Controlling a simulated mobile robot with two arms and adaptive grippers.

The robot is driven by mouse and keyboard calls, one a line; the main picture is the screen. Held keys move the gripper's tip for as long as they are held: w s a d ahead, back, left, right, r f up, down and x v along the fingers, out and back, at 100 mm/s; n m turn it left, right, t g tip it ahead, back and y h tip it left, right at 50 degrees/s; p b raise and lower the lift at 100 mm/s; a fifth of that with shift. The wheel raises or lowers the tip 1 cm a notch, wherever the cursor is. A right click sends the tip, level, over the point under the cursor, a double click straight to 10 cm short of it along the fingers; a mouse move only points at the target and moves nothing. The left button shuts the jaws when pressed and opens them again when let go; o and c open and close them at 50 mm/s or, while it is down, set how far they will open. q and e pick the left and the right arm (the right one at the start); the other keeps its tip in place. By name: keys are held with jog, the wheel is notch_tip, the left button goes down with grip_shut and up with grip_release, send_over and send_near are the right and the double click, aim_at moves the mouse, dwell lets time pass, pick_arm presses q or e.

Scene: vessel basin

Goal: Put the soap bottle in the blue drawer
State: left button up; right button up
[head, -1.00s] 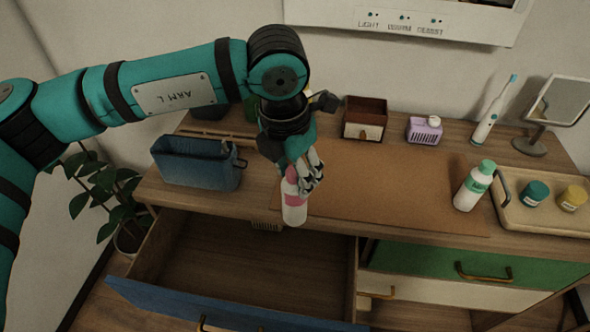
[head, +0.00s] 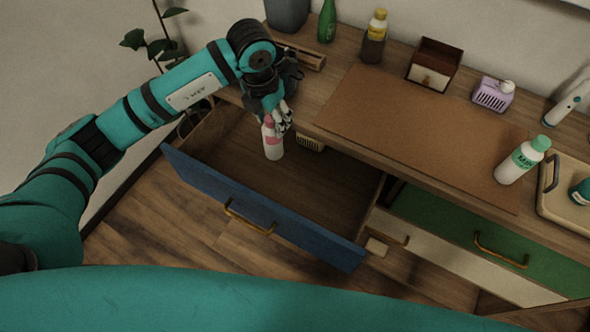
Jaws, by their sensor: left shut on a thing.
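The soap bottle (head: 272,143) is white with a pink band and a pink top. My left gripper (head: 277,120) is shut on its upper part and holds it upright. The bottle hangs over the open blue drawer (head: 245,208), near the drawer's back part; I cannot tell how far its base is above the drawer floor. My right gripper is not in view.
A brown mat (head: 420,130) lies on the tabletop. The green drawer (head: 480,235) is at the right.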

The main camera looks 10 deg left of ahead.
aim_at(268, 151)
pick_arm(q)
jog(key=f, duration=0.1)
jog(key=a+f, duration=0.1)
jog(key=s+f, duration=0.1)
jog(key=shift+a+f+n, duration=0.2)
jog(key=shift+a+n, duration=0.05)
jog(key=shift+n, duration=0.05)
jog(key=f, duration=0.3)
jog(key=f+p, duration=0.1)
jog(key=shift+w+f, duration=0.2)
jog(key=shift+w, duration=0.05)
notch_tip(268, 151, down, 3)
jog(key=shift+s, duration=0.1)
jog(key=shift+f, duration=0.3)
jog(key=o, duration=0.9)
jog(key=shift+f, duration=0.1)
jog(key=shift+c, duration=0.2)
jog(key=o, duration=0.5)
jog(key=shift+c, duration=0.2)
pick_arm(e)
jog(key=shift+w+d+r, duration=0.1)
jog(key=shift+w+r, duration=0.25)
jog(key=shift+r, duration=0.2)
